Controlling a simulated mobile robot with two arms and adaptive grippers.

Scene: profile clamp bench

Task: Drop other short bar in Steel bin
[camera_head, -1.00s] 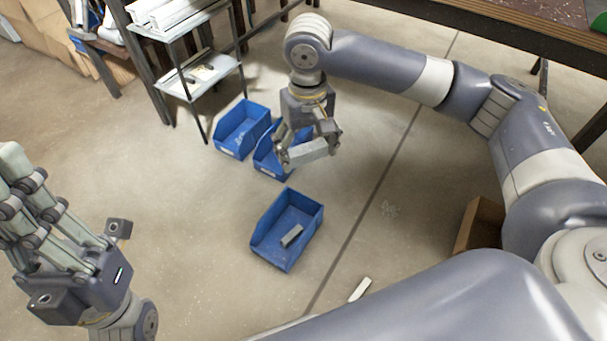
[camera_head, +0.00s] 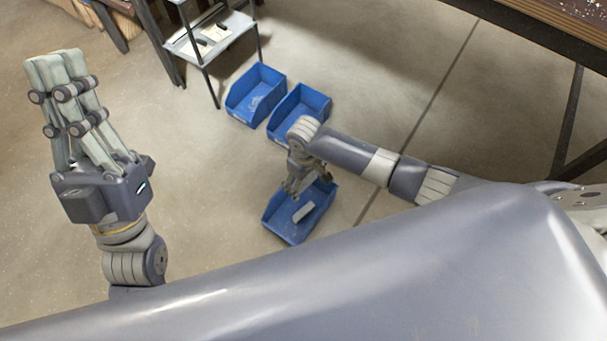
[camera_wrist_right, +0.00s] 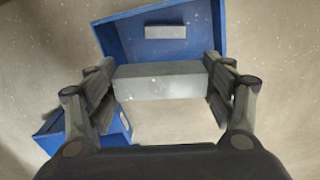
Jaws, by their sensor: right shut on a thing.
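My right gripper (camera_head: 297,190) is above a blue bin (camera_head: 280,224) on the floor, the nearest of three in the head view. A short grey bar (camera_head: 304,212) lies in this bin. In the right wrist view my right gripper (camera_wrist_right: 160,84) is shut on another short grey bar (camera_wrist_right: 158,82), held crosswise between its fingers. Beyond it shows the blue bin (camera_wrist_right: 128,40) with the lying bar (camera_wrist_right: 166,31). My left gripper (camera_head: 58,62) is raised at the left with nothing seen in it; its finger gap is unclear.
Two more blue bins, one at the left (camera_head: 256,92) and one beside it (camera_head: 300,105), stand behind the near bin. A metal shelf (camera_head: 212,38) stands at the back left. A table edge (camera_head: 530,38) runs along the top right. Open floor lies left of the bins.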

